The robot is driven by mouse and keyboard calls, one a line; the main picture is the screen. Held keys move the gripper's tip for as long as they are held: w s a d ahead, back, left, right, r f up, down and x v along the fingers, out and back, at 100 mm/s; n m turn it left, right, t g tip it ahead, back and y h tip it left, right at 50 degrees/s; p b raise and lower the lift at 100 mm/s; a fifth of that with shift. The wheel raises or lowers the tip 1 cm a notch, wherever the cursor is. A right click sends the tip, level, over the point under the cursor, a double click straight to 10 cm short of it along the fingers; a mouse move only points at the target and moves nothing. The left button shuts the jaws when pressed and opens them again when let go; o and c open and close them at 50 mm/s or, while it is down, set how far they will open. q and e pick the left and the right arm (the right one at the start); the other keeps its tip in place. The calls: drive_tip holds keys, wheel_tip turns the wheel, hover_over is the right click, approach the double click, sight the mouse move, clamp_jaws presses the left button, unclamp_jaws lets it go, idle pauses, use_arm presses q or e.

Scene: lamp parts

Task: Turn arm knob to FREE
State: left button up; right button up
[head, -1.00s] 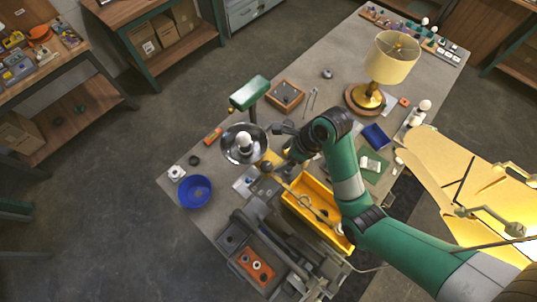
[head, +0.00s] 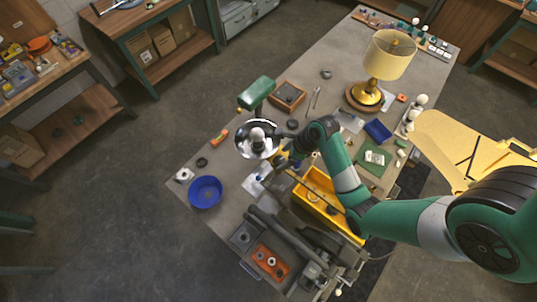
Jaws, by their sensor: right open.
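The lamp with a shiny round reflector and a white bulb (head: 258,138) stands over the table's left part. A thin rod, which looks like the lamp's arm (head: 318,193), runs from near the reflector down right across the yellow bin. My right gripper (head: 279,159) is open beside the reflector's lower right edge, at the upper end of that rod. The arm knob is too small and covered to make out, and I cannot tell whether the fingers touch it. No FREE mark is readable. My left gripper is not in view.
A yellow bin (head: 324,184) lies below my right arm. A blue bowl (head: 205,192) stands at the left edge. A green-headed lamp (head: 257,93), a wooden tray (head: 289,95) and a cream-shaded lamp (head: 389,55) stand farther back. The middle back of the table is fairly clear.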

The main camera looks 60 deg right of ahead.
sight(279, 162)
drive_tip(key=shift+x, duration=1.05)
clamp_jaws()
